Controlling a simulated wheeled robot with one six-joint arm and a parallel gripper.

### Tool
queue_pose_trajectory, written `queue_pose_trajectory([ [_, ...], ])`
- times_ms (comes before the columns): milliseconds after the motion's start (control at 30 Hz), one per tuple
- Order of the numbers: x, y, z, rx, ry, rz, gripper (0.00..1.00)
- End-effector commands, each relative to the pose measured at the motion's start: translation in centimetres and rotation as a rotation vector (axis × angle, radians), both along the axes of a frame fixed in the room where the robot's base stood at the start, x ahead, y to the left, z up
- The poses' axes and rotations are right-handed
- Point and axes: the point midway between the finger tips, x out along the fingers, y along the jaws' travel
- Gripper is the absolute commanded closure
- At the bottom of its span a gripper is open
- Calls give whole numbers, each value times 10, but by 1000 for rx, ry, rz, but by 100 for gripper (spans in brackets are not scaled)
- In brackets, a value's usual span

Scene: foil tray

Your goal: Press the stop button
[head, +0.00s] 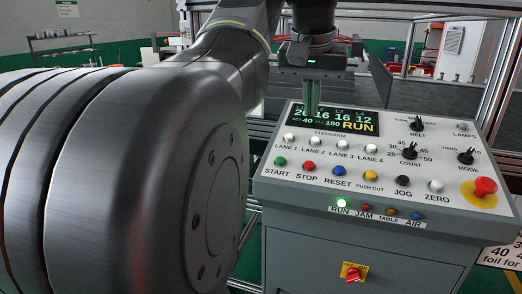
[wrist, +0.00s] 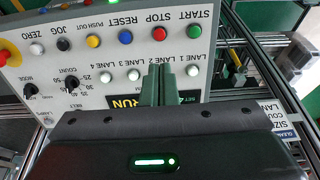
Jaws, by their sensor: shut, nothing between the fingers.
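The red stop button (head: 309,166) is on the sloped grey panel, between the green start button (head: 280,161) and the blue reset button (head: 339,170). It also shows in the wrist view (wrist: 157,37), beyond the fingertips. My gripper (head: 311,113) is shut and empty, pointing down over the left part of the RUN display in the head view. In the wrist view its fingertips (wrist: 160,68) cover the lane 2 button area, short of the stop button. A gap to the stop button shows in both views; the fingertips' height over the panel is hard to tell.
White lane buttons (head: 342,145) form a row above the stop button's row. A red mushroom button (head: 485,186) on a yellow base is at the far right. The RUN lamp (head: 341,203) glows green. A metal frame post (head: 381,78) stands behind the panel.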

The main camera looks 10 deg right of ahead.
Motion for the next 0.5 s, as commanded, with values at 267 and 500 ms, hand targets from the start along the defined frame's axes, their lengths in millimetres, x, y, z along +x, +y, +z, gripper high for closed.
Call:
queue_pose_trajectory([
  [267,12,-7,-50,3,4,0,100],
  [500,24,-15,-96,3,4,0,100],
])
